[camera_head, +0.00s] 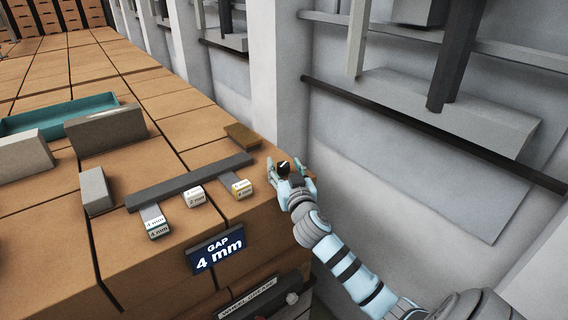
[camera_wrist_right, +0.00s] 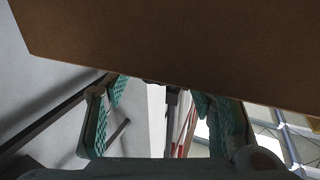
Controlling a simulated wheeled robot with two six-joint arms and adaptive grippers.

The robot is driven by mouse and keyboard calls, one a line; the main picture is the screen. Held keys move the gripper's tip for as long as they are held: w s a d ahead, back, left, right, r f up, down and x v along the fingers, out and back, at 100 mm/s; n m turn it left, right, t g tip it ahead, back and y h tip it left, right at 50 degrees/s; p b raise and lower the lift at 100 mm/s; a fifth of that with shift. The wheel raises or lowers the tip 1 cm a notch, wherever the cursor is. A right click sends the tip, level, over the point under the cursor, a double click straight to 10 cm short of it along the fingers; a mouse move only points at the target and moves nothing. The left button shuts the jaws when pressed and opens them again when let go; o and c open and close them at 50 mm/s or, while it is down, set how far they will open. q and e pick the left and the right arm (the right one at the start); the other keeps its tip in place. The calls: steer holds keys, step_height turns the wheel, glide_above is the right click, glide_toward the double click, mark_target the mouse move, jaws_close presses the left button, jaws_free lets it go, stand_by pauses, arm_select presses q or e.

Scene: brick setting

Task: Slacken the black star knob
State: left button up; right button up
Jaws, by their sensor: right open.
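The black knob (camera_head: 283,168) shows as a small dark shape with a pale mark at the right end of the long grey bar, by the edge of the brick-topped surface. Its star shape is too small to make out. My right gripper (camera_head: 291,184) is right at the knob and partly covers it; I cannot tell whether they touch. In the right wrist view the right gripper (camera_wrist_right: 160,98) has its two teal-padded fingers apart. A small dark part (camera_wrist_right: 172,96) shows between them, and I cannot tell if it is the knob. My left gripper is not in view.
The grey bar (camera_head: 180,184) has several tagged blocks in front of it, one tagged 4 mm (camera_head: 155,221). A blue sign (camera_head: 216,249) reads "GAP 4 mm". Grey blocks (camera_head: 104,130) and a teal tray (camera_head: 70,112) stand left. A brown slab (camera_wrist_right: 200,50) fills the wrist view's top.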

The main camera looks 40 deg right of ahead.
steer(key=shift+w+d, duration=0.25)
steer(key=shift+w, duration=0.45)
steer(key=shift+c, duration=0.2)
steer(key=c, duration=1.1)
steer(key=shift+c, duration=0.2)
